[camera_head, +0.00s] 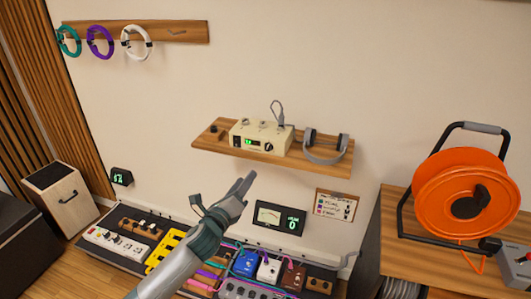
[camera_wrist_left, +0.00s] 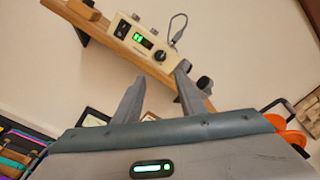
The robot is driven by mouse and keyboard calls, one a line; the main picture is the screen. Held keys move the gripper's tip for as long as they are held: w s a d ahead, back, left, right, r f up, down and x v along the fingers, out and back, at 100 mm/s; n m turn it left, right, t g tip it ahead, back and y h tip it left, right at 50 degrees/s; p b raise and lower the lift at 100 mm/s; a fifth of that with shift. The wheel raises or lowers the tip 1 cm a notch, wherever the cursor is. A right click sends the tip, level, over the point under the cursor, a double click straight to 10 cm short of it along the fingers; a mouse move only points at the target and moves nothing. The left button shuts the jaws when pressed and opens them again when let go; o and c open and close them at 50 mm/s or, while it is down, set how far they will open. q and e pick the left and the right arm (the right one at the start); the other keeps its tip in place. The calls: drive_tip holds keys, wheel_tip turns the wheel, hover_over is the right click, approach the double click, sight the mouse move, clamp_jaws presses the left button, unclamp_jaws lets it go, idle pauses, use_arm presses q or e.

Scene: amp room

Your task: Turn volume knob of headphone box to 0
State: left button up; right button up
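The headphone box (camera_head: 244,138) is a cream unit with a small green display, sitting on a wooden wall shelf (camera_head: 220,145). Its black volume knob (camera_head: 268,147) is on the front face, right of the display. In the left wrist view the box (camera_wrist_left: 127,33) is tilted, with the knob (camera_wrist_left: 161,56) beyond the fingers. The knob's pointer angle is too small to read. My left gripper (camera_head: 223,187) is open and empty, below and in front of the shelf, apart from the box. Its spread fingers also show in the left wrist view (camera_wrist_left: 157,86). My right gripper is out of view.
Grey headphones (camera_head: 325,155) lie on the shelf, right of the box. Below are a meter panel (camera_head: 268,215) with a green-digit display and a pedalboard with several pedals (camera_head: 268,268). An orange cable reel (camera_head: 440,190) stands at right.

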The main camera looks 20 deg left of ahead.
sight(267, 149)
use_arm(q)
drive_tip(key=w+p, duration=0.1)
drive_tip(key=w, duration=0.4)
drive_tip(key=w+d+p, duration=0.1)
drive_tip(key=w, duration=0.4)
drive_tip(key=w+p, duration=0.1)
drive_tip(key=w, duration=0.4)
drive_tip(key=shift+d, duration=0.15)
drive_tip(key=shift+w+d, duration=0.1)
drive_tip(key=shift+w, duration=1.05)
clamp_jaws()
